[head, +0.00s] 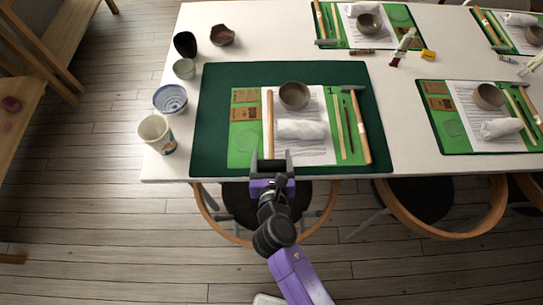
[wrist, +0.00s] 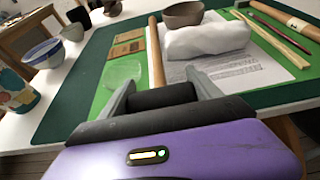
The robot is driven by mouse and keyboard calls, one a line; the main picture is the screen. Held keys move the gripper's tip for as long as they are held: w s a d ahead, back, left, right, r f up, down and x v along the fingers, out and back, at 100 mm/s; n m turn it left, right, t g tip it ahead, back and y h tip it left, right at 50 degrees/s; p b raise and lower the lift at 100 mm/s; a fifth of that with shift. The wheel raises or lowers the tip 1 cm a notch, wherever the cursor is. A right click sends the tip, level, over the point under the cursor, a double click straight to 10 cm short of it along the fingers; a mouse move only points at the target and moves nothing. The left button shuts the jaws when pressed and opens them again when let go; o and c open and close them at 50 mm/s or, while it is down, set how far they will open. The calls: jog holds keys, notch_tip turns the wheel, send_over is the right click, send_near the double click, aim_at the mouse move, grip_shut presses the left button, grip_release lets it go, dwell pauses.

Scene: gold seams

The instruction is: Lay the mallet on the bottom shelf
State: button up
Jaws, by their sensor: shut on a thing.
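My gripper (head: 271,165) is at the near edge of the table, shut on the dark cylindrical head of the mallet. The mallet (head: 268,125) has a pale wooden handle that points away from me over the left part of the green mat. In the wrist view the black mallet head (wrist: 162,96) sits between both fingers, with the handle (wrist: 156,55) running away from it. I cannot tell whether the handle touches the mat. A wooden shelf unit (head: 36,85) shows partly at the left; its bottom shelf is not clearly visible.
The white table (head: 270,20) holds a dark green mat (head: 215,85), a bowl (head: 294,95), a wrapped white lump (head: 303,130) and a second hammer-like tool (head: 362,135). Several cups line the left, including a patterned cup (head: 156,133). Chairs stand below the edge. Floor at left is clear.

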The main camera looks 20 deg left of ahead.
jog(key=shift+f, duration=0.1)
jog(key=o, duration=1.6)
jog(key=shift+s, duration=0.15)
jog(key=v, duration=1.2)
